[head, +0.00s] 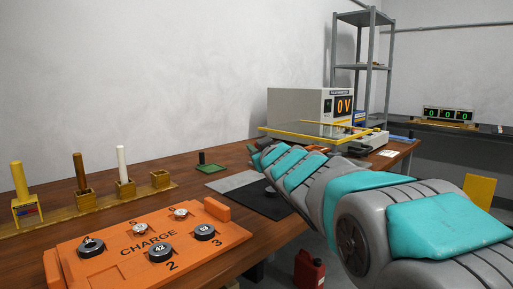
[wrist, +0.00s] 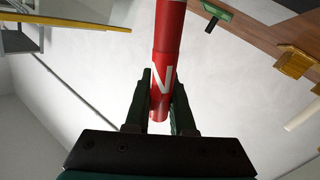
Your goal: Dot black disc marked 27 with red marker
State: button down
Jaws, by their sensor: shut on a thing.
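In the wrist view my gripper (wrist: 161,95) is shut on a red cylinder (wrist: 168,45) with a white letter N, which looks like the red marker. In the head view my arm reaches toward the black mat, and the gripper and cylinder are hidden. Black discs sit on the orange CHARGE tray (head: 110,270): one marked 42 (head: 161,251), one with a number like 33 (head: 204,232), and one at the left (head: 91,246) whose number I cannot read. A dark round shape (head: 271,190) on the black mat (head: 258,204) is partly covered by my arm. No number 27 is legible.
Wooden holders stand along the back left, with a yellow stick (head: 19,180), a brown stick (head: 80,170) and a white stick (head: 122,164); one holder (head: 160,179) is empty. A green stamp-like block (head: 210,167) stands behind the mat. A meter (head: 297,112) reads 0 V.

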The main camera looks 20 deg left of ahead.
jog(key=shift+f+b, duration=0.4)
jog(key=shift+f, duration=0.15)
dwell(1.1)
notch_tip(320, 180, up, 7)
jog(key=p, duration=0.6)
dwell(0.3)
dwell(0.5)
